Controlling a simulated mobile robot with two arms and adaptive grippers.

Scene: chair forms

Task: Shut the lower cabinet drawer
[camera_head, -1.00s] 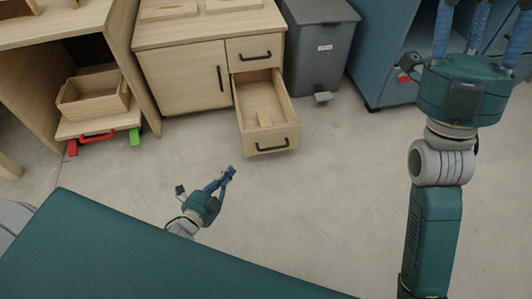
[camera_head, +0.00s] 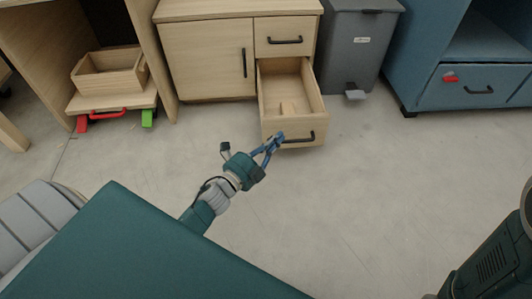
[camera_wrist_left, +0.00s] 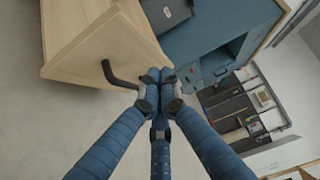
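My left gripper (camera_head: 277,142) is just in front of the drawer's front, by the left end of the handle. In the left wrist view its blue fingers (camera_wrist_left: 160,80) are brought together at the tips, with nothing seen between them. The handle (camera_wrist_left: 119,76) is right beside the tips there; I cannot tell whether they touch. My right gripper is out of view.
A grey bin (camera_head: 357,45) with a pedal stands right of the cabinet. A blue cabinet (camera_head: 470,85) is farther right. A wooden box (camera_head: 108,75) sits on a low board at left. The floor before the drawer is clear.

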